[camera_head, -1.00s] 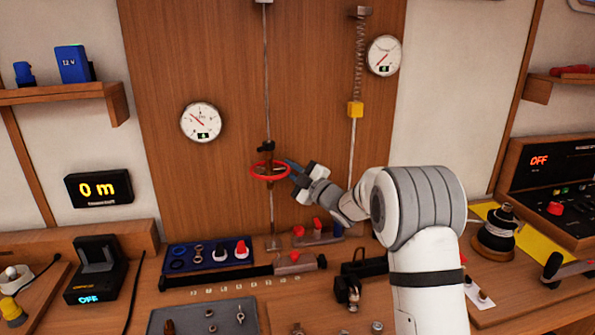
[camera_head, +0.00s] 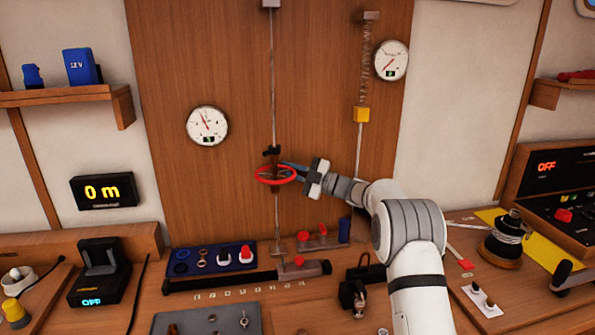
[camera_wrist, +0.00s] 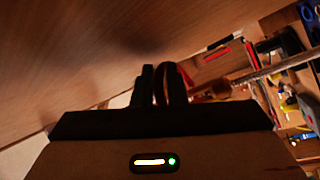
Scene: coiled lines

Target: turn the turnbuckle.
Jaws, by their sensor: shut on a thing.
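The turnbuckle is on a vertical line in front of the wooden panel, with a red ring handwheel (camera_head: 268,179) around it and a dark fitting (camera_head: 271,151) just above. The line's rod runs off to the right there. The round gauge (camera_head: 207,126) left of the line has its needle pointing up and slightly left.
Below are a blue tray (camera_head: 212,259) of small parts and a black clamp (camera_head: 352,294).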

